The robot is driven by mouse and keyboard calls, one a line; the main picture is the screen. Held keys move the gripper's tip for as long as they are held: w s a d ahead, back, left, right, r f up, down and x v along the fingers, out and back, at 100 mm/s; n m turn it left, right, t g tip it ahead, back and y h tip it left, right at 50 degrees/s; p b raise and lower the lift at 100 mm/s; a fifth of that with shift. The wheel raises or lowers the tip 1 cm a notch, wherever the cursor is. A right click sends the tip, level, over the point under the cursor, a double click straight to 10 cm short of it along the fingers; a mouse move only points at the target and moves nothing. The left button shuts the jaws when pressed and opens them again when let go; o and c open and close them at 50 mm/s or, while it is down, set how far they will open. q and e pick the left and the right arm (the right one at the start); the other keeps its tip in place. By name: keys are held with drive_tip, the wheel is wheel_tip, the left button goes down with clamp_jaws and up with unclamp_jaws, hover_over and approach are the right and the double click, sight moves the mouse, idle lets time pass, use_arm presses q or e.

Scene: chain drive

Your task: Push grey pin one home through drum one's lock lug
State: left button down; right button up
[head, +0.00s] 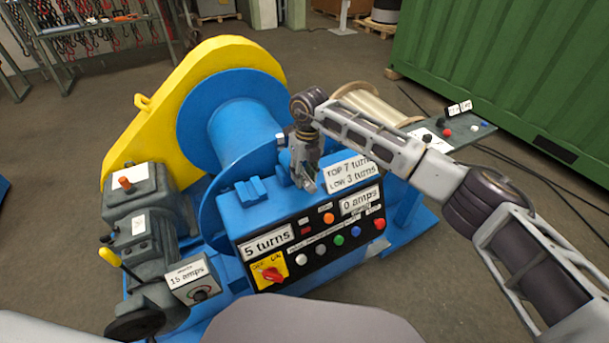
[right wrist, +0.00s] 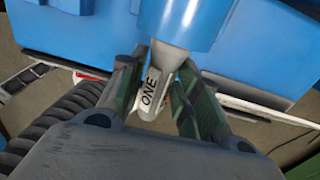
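Grey pin one (right wrist: 150,95), marked ONE, shows in the right wrist view between my right gripper's fingers (right wrist: 160,75). Its far end meets a blue round part (right wrist: 180,22), seemingly the lock lug; how deep it sits is hidden. Both fingers lie close against the pin's sides and look shut on it. In the head view my right gripper (head: 304,178) points down beside the blue drum (head: 238,130), just behind the control box (head: 310,215). It hides the pin and most of the lug there. My left gripper is not in view.
A yellow guard (head: 215,62) and a grey motor (head: 140,215) stand left of the drum. The control box has a red switch (head: 271,275) and several buttons. A pale spool (head: 372,105) stands behind my right arm. A green container (head: 500,60) stands at the back right.

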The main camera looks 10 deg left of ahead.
drive_tip(key=shift+o, duration=1.1)
drive_tip(key=shift+f, duration=0.1)
wheel_tip(320, 180, up, 12)
drive_tip(key=shift+w+d, duration=0.2)
drive_tip(key=shift+d, duration=0.15)
idle(0.5)
